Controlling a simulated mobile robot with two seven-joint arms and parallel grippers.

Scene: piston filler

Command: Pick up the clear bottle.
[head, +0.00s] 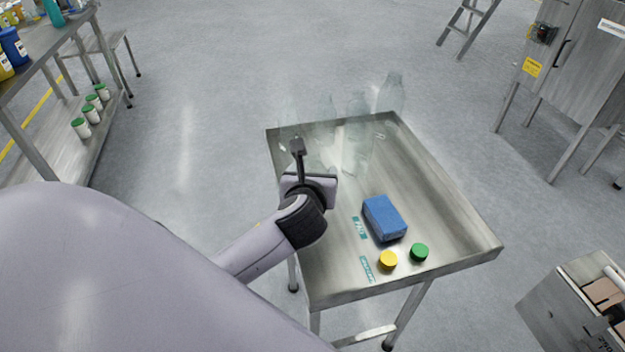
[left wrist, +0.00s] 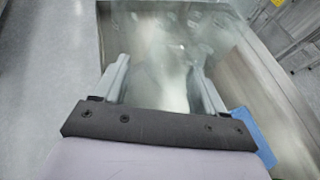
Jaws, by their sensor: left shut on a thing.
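Several clear, see-through bottles stand at the far end of the steel table (head: 440,208). One clear bottle (head: 391,92) is at the far right corner and another (head: 357,130) stands nearer the middle. My left gripper (head: 300,150) is at the table's left side, among the left bottles. In the left wrist view its two fingers (left wrist: 162,80) are apart, with a faint clear bottle (left wrist: 158,62) between them. The gripper is shut on this bottle, whose outline is hard to see. My right gripper is not in view.
On the table's near half are a blue block (head: 384,217), a yellow cap (head: 388,260), a green cap (head: 419,252) and small teal labels (head: 367,269). The table has a raised rim. Its right side is clear. A shelf bench (head: 50,160) stands left, a steel cabinet (head: 575,60) right.

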